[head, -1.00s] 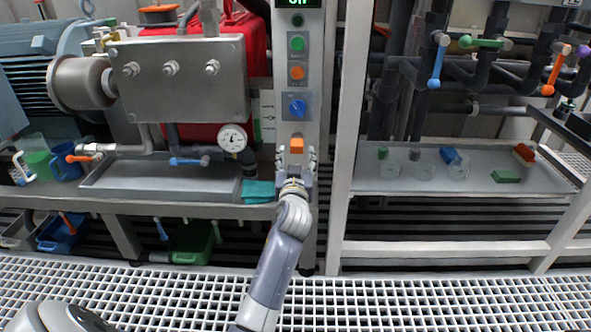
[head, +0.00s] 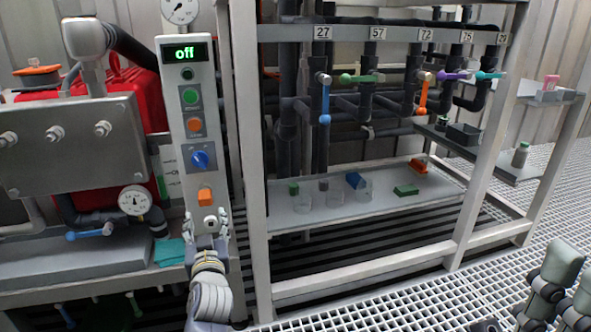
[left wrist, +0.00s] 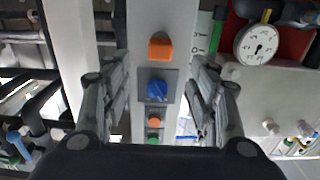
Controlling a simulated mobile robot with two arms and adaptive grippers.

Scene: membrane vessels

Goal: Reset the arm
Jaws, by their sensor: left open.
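My left gripper (head: 208,218) is open in front of the lower part of the white control post (head: 192,110). Its fingers are spread, with nothing seen between them, just below the orange block-shaped control (head: 205,196). In the left wrist view the fingers (left wrist: 158,75) frame the post, with the orange block (left wrist: 160,48) and the blue knob (left wrist: 157,90) beyond them.
A rack with numbered pipes and coloured valve handles (head: 421,97) stands to the right. Its tray (head: 330,212) holds clear vessels and coloured blocks. A metal box (head: 70,145) and pressure gauge (head: 135,200) are at the left. Open grating (head: 400,305) lies in front.

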